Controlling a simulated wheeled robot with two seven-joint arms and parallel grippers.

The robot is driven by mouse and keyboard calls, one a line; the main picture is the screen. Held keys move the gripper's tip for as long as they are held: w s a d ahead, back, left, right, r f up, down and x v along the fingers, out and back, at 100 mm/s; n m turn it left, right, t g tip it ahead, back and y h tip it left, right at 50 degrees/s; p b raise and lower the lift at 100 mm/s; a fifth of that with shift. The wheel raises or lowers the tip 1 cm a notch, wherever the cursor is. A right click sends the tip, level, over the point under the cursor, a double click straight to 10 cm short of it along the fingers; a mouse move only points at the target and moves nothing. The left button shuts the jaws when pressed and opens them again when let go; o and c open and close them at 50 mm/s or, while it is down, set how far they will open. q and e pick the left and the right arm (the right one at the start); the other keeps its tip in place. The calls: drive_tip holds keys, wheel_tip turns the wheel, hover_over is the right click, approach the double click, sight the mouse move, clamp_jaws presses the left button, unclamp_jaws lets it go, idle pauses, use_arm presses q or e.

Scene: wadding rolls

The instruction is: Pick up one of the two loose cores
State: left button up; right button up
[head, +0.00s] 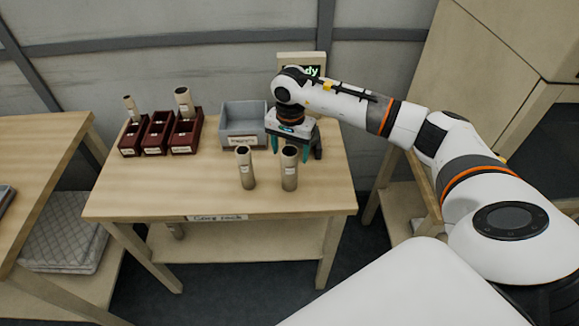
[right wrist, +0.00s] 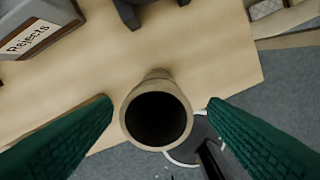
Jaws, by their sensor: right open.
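Two loose cores stand upright on the wooden table, both pale hollow tubes with a small label: the left core (head: 245,170) and the right core (head: 289,172). My right gripper (head: 290,149) points down over the right core, with teal fingers apart. In the right wrist view the open gripper (right wrist: 160,102) has one green finger on each side of a core (right wrist: 157,84), seen from above into its dark bore. Gaps show between the core and both fingers. How far down the fingers reach is hard to tell. My left gripper is not in view.
Three dark red labelled bins (head: 155,149) stand at the table's left, with tubes upright in the outer two. A grey bin (head: 243,140) stands behind the cores; its label reads Rejects in the wrist view (right wrist: 28,38). A display (head: 303,60) stands behind my gripper. The table's front left (head: 150,190) is clear.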

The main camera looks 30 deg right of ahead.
sight(289, 169)
wheel_tip(289, 169, down, 4)
drive_tip(key=shift+w+f+p, duration=0.1)
drive_tip(key=shift+f+p, duration=0.05)
drive_tip(key=shift+p, duration=0.5)
drive_tip(key=shift+c, duration=0.6)
drive_tip(key=c, duration=1)
drive_tip(key=shift+o, duration=0.2)
